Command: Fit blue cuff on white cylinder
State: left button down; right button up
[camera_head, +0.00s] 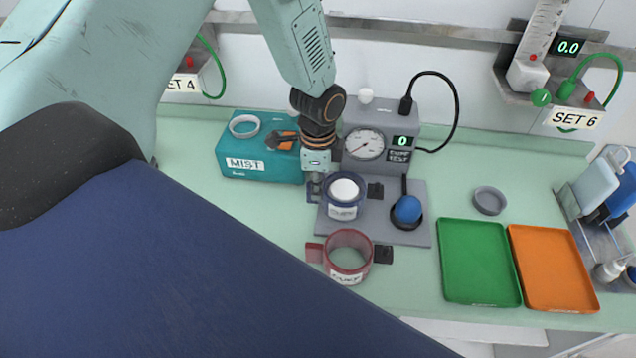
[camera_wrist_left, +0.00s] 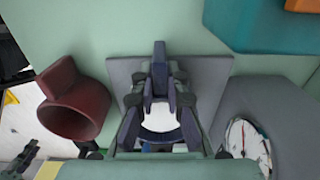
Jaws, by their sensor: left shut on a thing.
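The blue cuff (camera_head: 343,212) is a dark navy ring with a white label, on the grey base plate (camera_head: 405,237) in the head view. The white cylinder (camera_head: 345,189) shows its pale top inside the ring, so the cuff is around it; whether it sits fully down I cannot tell. My left gripper (camera_head: 316,184) is shut on the cuff's left tab. In the left wrist view, the cuff (camera_wrist_left: 188,128) curves around the white cylinder (camera_wrist_left: 160,118), partly hidden by the gripper (camera_wrist_left: 160,88). My right gripper is not in view.
A red cuff (camera_head: 348,254) stands in front. The grey gauge box (camera_head: 402,148) and teal MIST box (camera_head: 240,165) are behind. A blue bulb (camera_head: 408,209) sits close on the right. Farther right are a grey ring (camera_head: 489,200), green tray (camera_head: 480,262) and orange tray (camera_head: 553,268).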

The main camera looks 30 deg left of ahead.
pick_arm(q)
jog(key=c, duration=1.3)
grip_release()
jog(key=shift+r+p, duration=3.4)
jog(key=shift+r, duration=0.2)
jog(key=shift+f, duration=0.1)
jog(key=shift+s, duration=0.1)
